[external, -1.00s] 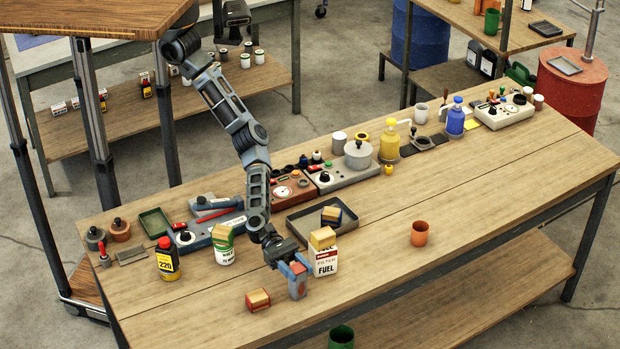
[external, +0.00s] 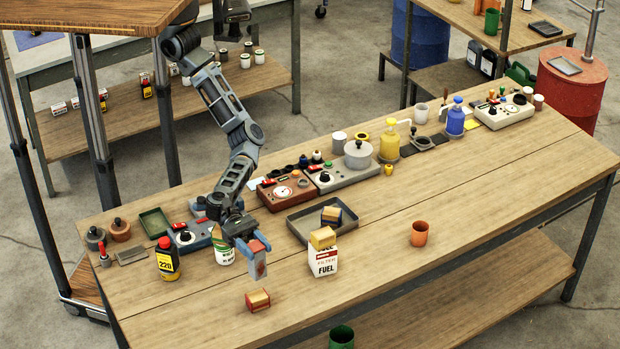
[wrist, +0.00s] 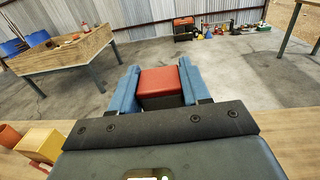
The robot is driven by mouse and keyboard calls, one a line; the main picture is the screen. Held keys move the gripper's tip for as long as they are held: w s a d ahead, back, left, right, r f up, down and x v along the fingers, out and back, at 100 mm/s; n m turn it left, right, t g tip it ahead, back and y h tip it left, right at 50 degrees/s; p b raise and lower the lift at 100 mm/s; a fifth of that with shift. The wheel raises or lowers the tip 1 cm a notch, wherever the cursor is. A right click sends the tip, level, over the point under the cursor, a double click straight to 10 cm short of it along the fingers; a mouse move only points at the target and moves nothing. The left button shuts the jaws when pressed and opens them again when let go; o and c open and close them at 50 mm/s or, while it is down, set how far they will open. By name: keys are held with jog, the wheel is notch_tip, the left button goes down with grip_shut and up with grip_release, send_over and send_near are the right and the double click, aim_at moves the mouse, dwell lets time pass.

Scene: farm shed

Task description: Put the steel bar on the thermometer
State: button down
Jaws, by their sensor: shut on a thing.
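My gripper (external: 254,248) is shut on a small block (external: 258,269) and holds it upright over the front left of the workbench. The block looks grey with a reddish patch in the external view. In the wrist view the block (wrist: 160,84) shows a red face and a dark side between the blue fingers of my gripper (wrist: 157,76). I cannot tell for certain whether it is the steel bar. A red-brown box with a round white dial (external: 283,191), possibly the thermometer, stands behind and to the right of my gripper.
A red-and-tan block (external: 258,300) lies in front.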

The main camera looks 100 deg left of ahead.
jog(key=shift+s+d+r, duration=0.1)
jog(key=shift+s+r, duration=0.1)
jog(key=shift+a+r, duration=0.2)
jog(key=shift+r, duration=0.05)
jog(key=w+a+r+n+t+y, duration=0.1)
jog(key=w+a+r+n+y, duration=0.25)
jog(key=a, duration=0.65)
jog(key=w+a+r+n+t+y, duration=0.2)
jog(key=w+a+y, duration=0.15)
jog(key=a, duration=0.65)
jog(key=w+a+r+n+t+y, duration=0.1)
jog(key=w+a+r+n+y, duration=0.3)
jog(key=a, duration=0.5)
jog(key=s+a+f+n+g+y, duration=0.1)
jog(key=s+a+n+g+y, duration=0.2)
jog(key=a, duration=0.9)
jog(key=s+a+f+n+y, duration=0.1)
jog(key=s+a+n+y, duration=0.15)
jog(key=a+y, duration=0.65)
jog(key=s+a+f+n+g+y, duration=0.1)
jog(key=s+a+n+g, duration=0.15)
jog(key=a, duration=1.25)
jog(key=w+a+f+b, duration=0.1)
jog(key=w+a+f, duration=0.2)
jog(key=a+f, duration=0.7)
jog(key=shift+a+f, duration=0.4)
jog(key=shift+a, duration=0.55)
jog(key=shift+w+f+m+t, duration=0.1)
jog(key=shift+f+m+t, duration=0.1)
jog(key=shift+m+t, duration=0.05)
